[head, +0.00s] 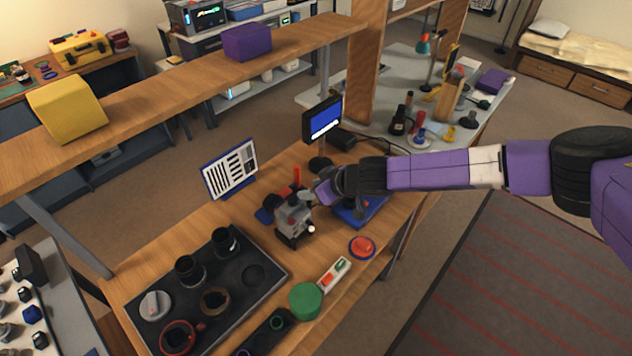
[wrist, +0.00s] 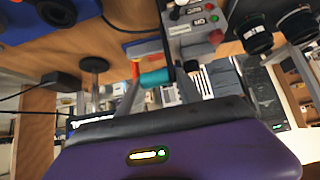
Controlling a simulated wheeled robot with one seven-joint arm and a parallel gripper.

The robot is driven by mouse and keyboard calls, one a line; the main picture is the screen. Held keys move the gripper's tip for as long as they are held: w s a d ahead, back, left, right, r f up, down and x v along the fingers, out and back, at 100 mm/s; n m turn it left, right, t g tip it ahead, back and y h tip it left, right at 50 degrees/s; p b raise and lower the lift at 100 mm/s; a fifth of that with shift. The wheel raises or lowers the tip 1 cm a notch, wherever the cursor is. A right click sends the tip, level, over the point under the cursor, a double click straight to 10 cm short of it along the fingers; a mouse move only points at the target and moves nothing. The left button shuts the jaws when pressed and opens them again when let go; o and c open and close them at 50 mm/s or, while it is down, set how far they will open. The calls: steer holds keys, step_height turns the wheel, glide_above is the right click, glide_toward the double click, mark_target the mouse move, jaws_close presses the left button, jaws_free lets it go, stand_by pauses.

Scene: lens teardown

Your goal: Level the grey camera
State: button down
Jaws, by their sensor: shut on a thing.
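The grey camera (head: 292,226) stands on the wooden bench with its dark lens towards the front. It looks slightly tilted in the head view, but I cannot judge its exact angle. My gripper (head: 315,195) reaches in from the right, at the camera's upper right side. In the wrist view, the grey camera body (wrist: 195,28) with coloured buttons is at the top. My gripper (wrist: 155,86) there has its fingers on either side of a teal cylinder (wrist: 157,77) and is shut on it. The cylinder's link to the camera is partly hidden.
A striped test chart (head: 231,170) and a small monitor (head: 322,120) stand behind. A black tray (head: 262,282) with lens parts lies left. A red button (head: 362,247), a switch box (head: 334,274) and a green disc (head: 306,301) are in front. A blue base (head: 362,214) lies under my arm.

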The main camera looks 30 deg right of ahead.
steer(key=shift+w+d+f, duration=0.15)
steer(key=shift+d+f, duration=0.05)
steer(key=shift+d, duration=0.25)
steer(key=c, duration=1)
jaws_free()
steer(key=shift+w+f, duration=0.1)
steer(key=shift+w, duration=0.05)
steer(key=shift+o, duration=0.2)
steer(key=shift+a, duration=0.1)
steer(key=shift+a+r, duration=0.1)
steer(key=shift+r, duration=0.15)
steer(key=v, duration=0.7)
steer(key=shift+s+r+b, duration=0.2)
steer(key=shift+s+b, duration=0.05)
steer(key=shift+b, duration=0.2)
